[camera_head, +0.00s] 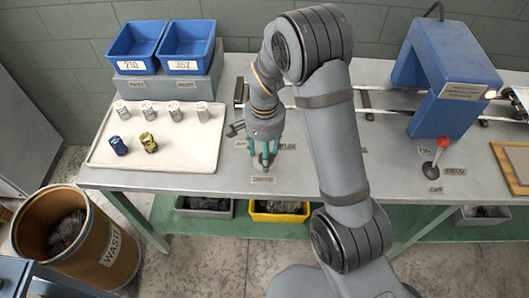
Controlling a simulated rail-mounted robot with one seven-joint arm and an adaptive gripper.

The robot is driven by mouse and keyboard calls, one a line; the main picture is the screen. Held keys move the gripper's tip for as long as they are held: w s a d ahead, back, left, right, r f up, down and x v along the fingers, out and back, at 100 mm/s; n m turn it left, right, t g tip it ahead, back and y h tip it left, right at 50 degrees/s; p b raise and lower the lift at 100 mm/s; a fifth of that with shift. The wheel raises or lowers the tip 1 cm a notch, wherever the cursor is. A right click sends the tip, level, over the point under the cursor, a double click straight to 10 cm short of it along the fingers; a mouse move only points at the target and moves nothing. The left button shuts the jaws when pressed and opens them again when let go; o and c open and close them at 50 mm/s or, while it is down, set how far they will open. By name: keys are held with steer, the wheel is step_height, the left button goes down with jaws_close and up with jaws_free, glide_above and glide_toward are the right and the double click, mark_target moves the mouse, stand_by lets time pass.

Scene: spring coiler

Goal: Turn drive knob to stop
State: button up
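My gripper (264,155) points down at the middle of the bench, near its front edge, with its teal fingertips close to the bench top. A small grey part shows between the fingertips, just behind a small label plate (262,180). It may be the drive knob, but the fingers mostly hide it. I cannot tell whether they touch it or which way it points. The label text is too small to read.
A red-ball lever (443,142) stands at the right, before the blue machine housing (447,65). A white tray (185,158) with several small cylinders and blue bins (186,45) are at the left. A waste drum (110,250) stands on the floor.

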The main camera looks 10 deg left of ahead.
steer(key=shift+c, duration=1.1)
steer(key=c, duration=0.9)
steer(key=shift+c, duration=0.2)
steer(key=shift+n, duration=0.4)
steer(key=n+b, duration=0.1)
steer(key=n, duration=0.2)
steer(key=shift+n, duration=0.4)
steer(key=shift+n+b, duration=0.35)
steer(key=shift+n, duration=1.65)
steer(key=o, duration=1.2)
steer(key=shift+c, duration=0.2)
